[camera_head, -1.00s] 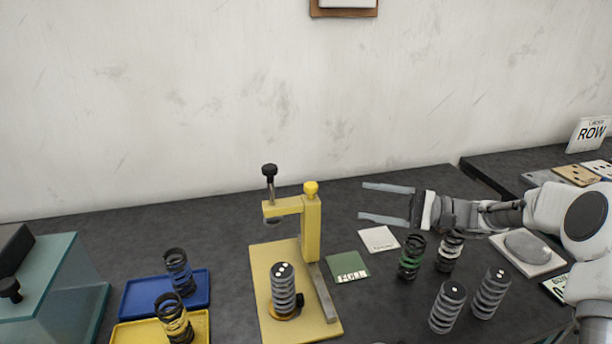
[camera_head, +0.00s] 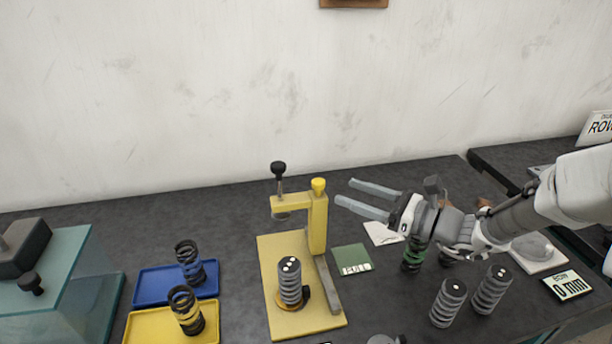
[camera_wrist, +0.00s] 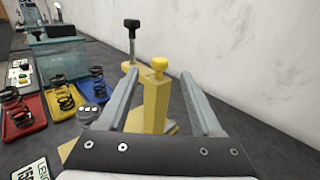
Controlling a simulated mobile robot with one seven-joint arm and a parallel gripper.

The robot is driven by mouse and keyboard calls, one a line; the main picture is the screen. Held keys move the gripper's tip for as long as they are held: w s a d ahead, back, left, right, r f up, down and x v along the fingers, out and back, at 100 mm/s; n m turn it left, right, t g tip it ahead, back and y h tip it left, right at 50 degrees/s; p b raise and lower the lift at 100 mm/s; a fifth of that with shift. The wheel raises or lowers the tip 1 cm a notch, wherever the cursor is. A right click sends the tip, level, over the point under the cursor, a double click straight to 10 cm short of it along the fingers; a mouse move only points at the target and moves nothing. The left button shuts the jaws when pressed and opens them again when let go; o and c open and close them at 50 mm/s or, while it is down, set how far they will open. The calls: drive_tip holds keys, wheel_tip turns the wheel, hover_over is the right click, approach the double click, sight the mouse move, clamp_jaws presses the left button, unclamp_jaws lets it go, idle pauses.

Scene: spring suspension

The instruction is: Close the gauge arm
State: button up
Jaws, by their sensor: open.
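The yellow gauge (camera_head: 316,225) stands on a yellow base plate (camera_head: 270,262) in the middle of the table. Its gauge arm (camera_head: 290,203) reaches left from the post top, with a black-knobbed plunger (camera_head: 279,178) at its end. A yellow knob (camera_head: 318,185) tops the post. A grey spring (camera_head: 290,281) stands upright on the base, below the arm and nearer me. My gripper (camera_head: 345,192) is open and empty, right of the post and apart from it. In the wrist view the post (camera_wrist: 157,101) shows between the fingers, and the black knob (camera_wrist: 131,23) stands beyond.
Blue (camera_head: 150,286) and yellow (camera_head: 145,328) trays with dark springs lie left. A green card (camera_head: 352,258), a green spring (camera_head: 414,254) and grey springs (camera_head: 447,303) stand or lie right of the gauge. A teal-sided bench (camera_head: 65,275) is at far left. The wall is behind.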

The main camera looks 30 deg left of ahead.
drive_tip(key=w+a, duration=0.1)
drive_tip(key=a, duration=1)
drive_tip(key=shift+a, duration=0.3)
drive_tip(key=shift+c, duration=0.3)
clamp_jaws()
idle(0.6)
